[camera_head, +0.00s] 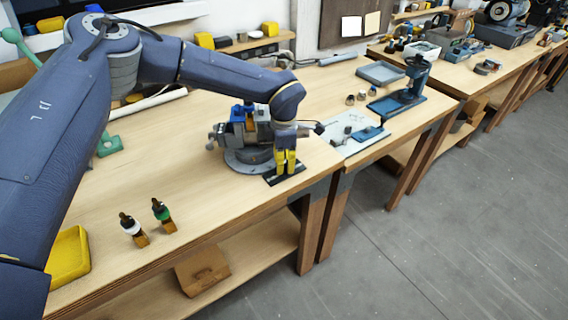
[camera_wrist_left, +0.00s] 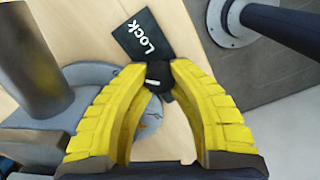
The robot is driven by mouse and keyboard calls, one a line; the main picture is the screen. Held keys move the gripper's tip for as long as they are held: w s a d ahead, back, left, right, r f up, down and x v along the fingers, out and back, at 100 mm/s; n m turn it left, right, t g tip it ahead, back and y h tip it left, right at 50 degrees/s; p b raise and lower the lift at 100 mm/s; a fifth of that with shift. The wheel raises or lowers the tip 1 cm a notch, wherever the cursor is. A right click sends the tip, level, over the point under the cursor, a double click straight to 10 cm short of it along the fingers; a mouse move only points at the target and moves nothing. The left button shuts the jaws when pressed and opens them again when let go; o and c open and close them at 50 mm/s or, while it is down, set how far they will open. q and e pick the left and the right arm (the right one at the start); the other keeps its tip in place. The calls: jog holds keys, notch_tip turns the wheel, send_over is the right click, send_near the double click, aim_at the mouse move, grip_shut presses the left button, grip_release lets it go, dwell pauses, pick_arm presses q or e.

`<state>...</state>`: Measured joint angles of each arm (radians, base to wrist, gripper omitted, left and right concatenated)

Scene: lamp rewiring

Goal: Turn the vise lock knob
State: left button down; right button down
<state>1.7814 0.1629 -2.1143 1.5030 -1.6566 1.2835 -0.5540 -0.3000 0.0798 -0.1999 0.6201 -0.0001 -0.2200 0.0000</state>
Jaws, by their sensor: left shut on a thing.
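The vise (camera_head: 238,157) stands on a round grey base near the front edge of the bench, with a blue part on its top. My left gripper (camera_head: 285,168) points down at the right side of the vise base. In the left wrist view its yellow fingers (camera_wrist_left: 160,76) are closed around a small black knob (camera_wrist_left: 155,73) with a white mark. A black plate (camera_wrist_left: 138,36) reading "Lock" lies beside the knob; it also shows under the fingers in the head view (camera_head: 271,180). The knob is mostly hidden by the fingers. My right gripper is not in view.
A white mat (camera_head: 341,144) with small parts and a blue stand (camera_head: 398,104) are to the right. The bench between bottles and vise is clear.

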pick_arm(q)
jog(key=shift+s+a+f+m, duration=0.1)
jog(key=shift+a+m, duration=0.05)
jog(key=shift+m, duration=0.95)
jog(key=c, duration=1.1)
grip_release()
jog(key=shift+o, duration=0.2)
notch_tip(320, 180, up, 12)
